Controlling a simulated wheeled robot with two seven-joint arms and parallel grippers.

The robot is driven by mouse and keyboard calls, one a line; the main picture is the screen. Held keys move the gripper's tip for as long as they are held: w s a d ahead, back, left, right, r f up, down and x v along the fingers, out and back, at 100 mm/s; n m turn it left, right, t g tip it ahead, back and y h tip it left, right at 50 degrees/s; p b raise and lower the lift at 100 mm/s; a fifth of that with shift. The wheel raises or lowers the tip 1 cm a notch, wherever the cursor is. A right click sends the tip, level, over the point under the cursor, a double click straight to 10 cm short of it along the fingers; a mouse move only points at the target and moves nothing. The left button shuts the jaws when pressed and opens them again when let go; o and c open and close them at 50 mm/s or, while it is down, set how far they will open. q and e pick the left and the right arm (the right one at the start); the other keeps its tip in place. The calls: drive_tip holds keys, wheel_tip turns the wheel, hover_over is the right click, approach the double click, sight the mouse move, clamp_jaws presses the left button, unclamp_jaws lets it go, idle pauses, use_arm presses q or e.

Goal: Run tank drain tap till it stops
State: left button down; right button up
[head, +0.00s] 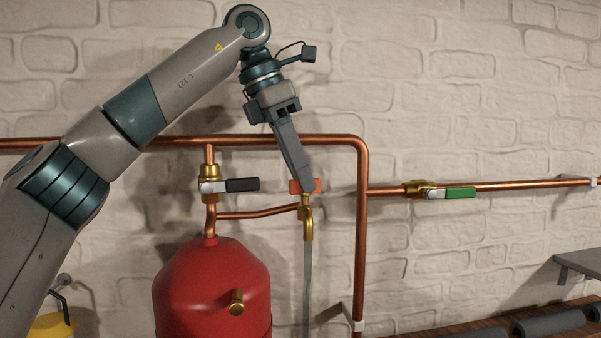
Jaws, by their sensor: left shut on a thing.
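The drain tap (308,222) is brass, at the end of a short copper branch to the right of the red tank (212,285). Its small orange handle (317,186) sits on top. A grey, see-through stream of water (307,285) hangs straight down from its spout. My left gripper (304,188) reaches down from above and is shut on the orange handle, hiding part of it. My right gripper is not in view.
A black-handled valve (242,185) stands on the pipe above the tank, left of the tap. A green-handled valve (460,193) is on the pipe at right. A vertical copper pipe (361,240) runs close right of the tap. A grey shelf (580,262) is at far right.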

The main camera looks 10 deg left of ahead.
use_arm(q)
drive_tip(key=shift+m, duration=0.8)
drive_tip(key=c, duration=1.9)
unclamp_jaws()
drive_tip(key=shift+o, duration=0.3)
drive_tip(key=shift+n, duration=0.3)
drive_tip(key=n+t, duration=0.1)
drive_tip(key=n, duration=0.3)
drive_tip(key=shift+s+y, duration=0.1)
drive_tip(key=shift+y, duration=0.2)
drive_tip(key=v, duration=1.7)
drive_tip(key=shift+r, duration=0.15)
